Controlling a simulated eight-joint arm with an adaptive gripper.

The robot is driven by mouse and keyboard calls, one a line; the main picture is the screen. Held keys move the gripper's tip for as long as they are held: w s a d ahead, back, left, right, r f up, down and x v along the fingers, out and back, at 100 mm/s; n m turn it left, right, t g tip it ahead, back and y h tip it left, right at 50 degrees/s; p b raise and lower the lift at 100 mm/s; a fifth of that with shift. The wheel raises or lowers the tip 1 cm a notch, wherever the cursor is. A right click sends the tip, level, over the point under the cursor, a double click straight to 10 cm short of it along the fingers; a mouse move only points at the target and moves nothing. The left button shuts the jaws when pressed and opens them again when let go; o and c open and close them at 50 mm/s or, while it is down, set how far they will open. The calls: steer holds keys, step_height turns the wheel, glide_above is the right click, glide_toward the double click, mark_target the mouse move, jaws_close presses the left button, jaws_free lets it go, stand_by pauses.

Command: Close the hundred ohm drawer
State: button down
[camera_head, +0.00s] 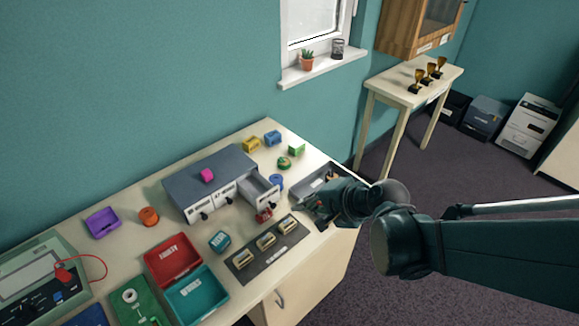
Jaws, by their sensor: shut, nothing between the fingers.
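A grey drawer cabinet (185,190) stands on the table with several drawers in its front. Its rightmost drawer (262,190) is pulled out toward the front right. The other drawer fronts look flush. The labels are too small to read, so I cannot tell which one says hundred ohm. A small red object (264,213) shows at the open drawer's front; I cannot tell whether it touches it. My gripper (308,213) is shut and empty, to the right of the open drawer and apart from it, by a dark grey tray (314,184). My arm hides part of this tray.
A dark strip (243,267) with several small pieces lies in front. Red (160,277) and teal (190,315) bins stand front left.

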mark_target(274, 199)
steer(key=shift+f, duration=0.1)
steer(key=shift+b+x, duration=1.4)
steer(key=shift+x, duration=3.5)
steer(key=shift+w, duration=0.1)
steer(key=shift+w+a+b, duration=0.3)
steer(key=shift+w+a, duration=1.05)
steer(key=shift+a, duration=0.05)
steer(key=p+v, duration=0.5)
steer(key=v, duration=0.5)
steer(key=shift+p, duration=0.3)
steer(key=shift+m, duration=0.3)
